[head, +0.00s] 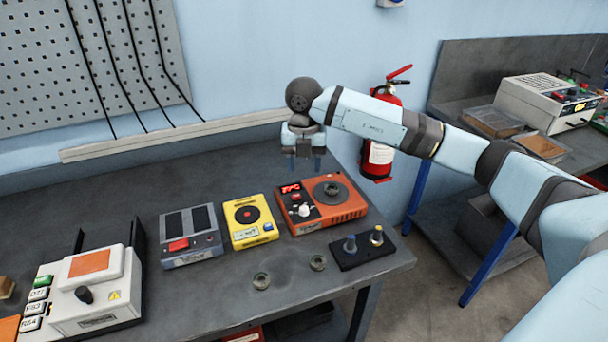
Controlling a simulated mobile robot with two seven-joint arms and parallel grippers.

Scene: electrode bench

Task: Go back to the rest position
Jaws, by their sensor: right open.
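My right gripper (304,164) hangs above the back of the grey bench (130,180), behind the orange device. Its two blue fingers point down and stand apart, with nothing visible between them. My right arm reaches in from the right edge of the head view. The orange device (345,210) has a red display, a white knob and a dark round plate with a small ring-like piece (332,189) on it. My left gripper does not show.
A yellow device (242,235), a grey device (203,250) and a white machine (95,318) stand on the bench. A fire extinguisher (378,160) hangs behind; a second bench (455,115) stands right.

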